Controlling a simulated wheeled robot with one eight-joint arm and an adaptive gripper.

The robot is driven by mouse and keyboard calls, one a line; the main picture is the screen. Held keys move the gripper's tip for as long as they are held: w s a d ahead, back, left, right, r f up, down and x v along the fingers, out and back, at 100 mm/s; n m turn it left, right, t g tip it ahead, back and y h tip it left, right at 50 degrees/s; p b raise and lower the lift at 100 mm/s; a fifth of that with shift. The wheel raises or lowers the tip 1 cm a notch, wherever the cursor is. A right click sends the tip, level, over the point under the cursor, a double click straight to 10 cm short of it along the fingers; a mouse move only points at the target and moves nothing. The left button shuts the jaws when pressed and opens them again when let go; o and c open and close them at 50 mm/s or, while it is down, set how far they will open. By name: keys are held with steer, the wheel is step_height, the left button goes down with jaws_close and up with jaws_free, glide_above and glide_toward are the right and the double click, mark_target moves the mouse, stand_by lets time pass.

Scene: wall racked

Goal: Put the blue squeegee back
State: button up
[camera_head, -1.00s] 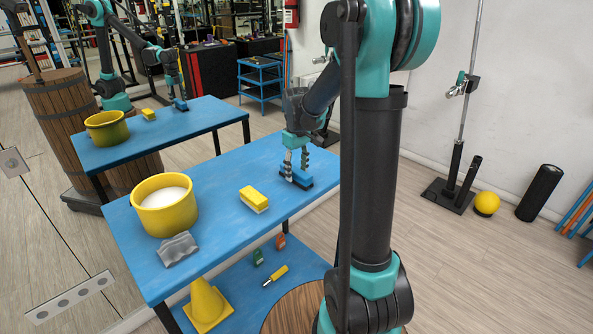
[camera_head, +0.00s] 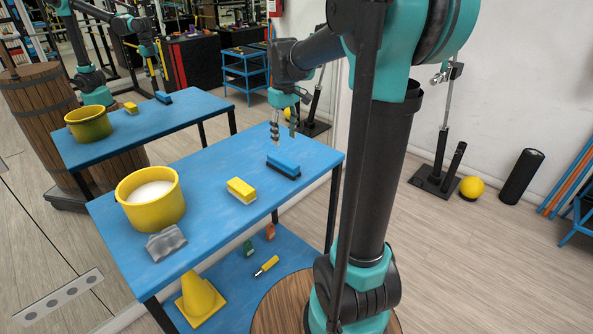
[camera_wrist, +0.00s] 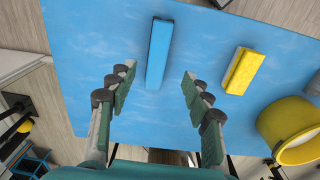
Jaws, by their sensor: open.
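The blue squeegee (camera_head: 284,163), a blue bar with a dark underside, lies on the blue table (camera_head: 205,170) near its far right end. In the wrist view the squeegee (camera_wrist: 159,50) lies lengthwise ahead of the gap between my fingers. My gripper (camera_head: 284,132) is open and empty. It hangs over the table's far edge, behind and above the squeegee and apart from it. Both open fingers (camera_wrist: 159,75) show in the wrist view with nothing between them.
A yellow-and-white sponge (camera_head: 241,189), a yellow bucket (camera_head: 160,212) with white contents and a grey cloth (camera_head: 165,243) are on the table. A yellow cone (camera_head: 200,299) and small items are on the lower shelf. A mirror behind reflects the table.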

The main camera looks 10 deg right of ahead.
steer(key=s+d+f+m+t, duration=0.1)
steer(key=s+f+m+t, duration=0.1)
steer(key=s+f, duration=0.6)
steer(key=s+d+f+m+t, duration=0.1)
steer(key=s+f+m, duration=0.3)
steer(key=s+f, duration=0.4)
steer(key=s+d, duration=0.1)
steer(key=s, duration=0.4)
steer(key=shift+s+d+f+t, duration=0.2)
steer(key=shift+s+f+t, duration=0.05)
steer(key=shift+f+t, duration=0.15)
